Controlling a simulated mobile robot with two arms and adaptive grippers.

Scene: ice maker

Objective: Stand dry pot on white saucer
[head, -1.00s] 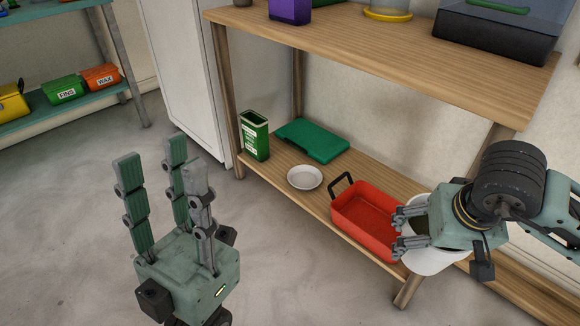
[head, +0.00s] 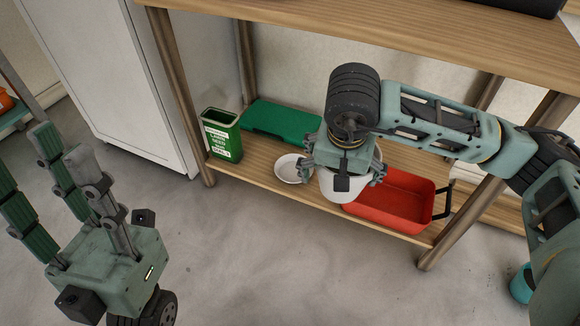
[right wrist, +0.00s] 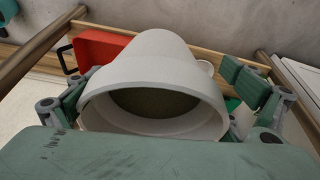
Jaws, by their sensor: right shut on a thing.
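The white pot (head: 358,190), with dark soil-like content inside, is held by my right gripper (head: 343,172) above the lower shelf. In the right wrist view the pot (right wrist: 165,58) sits between the fingers, its wide mouth facing the camera. The white saucer (head: 289,168) lies on the lower shelf just left of the pot, its right edge partly hidden; a bit of its rim (right wrist: 206,67) shows behind the pot in the right wrist view. My left gripper (head: 42,160) is open and empty over the floor, away from the shelf.
A red tray (head: 400,218) with a black handle stands right of the pot. A green tin (head: 221,136) and a green flat lid or case (head: 280,120) are behind and left of the saucer. The upper shelf (head: 400,30) overhangs, and a leg stands at front right.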

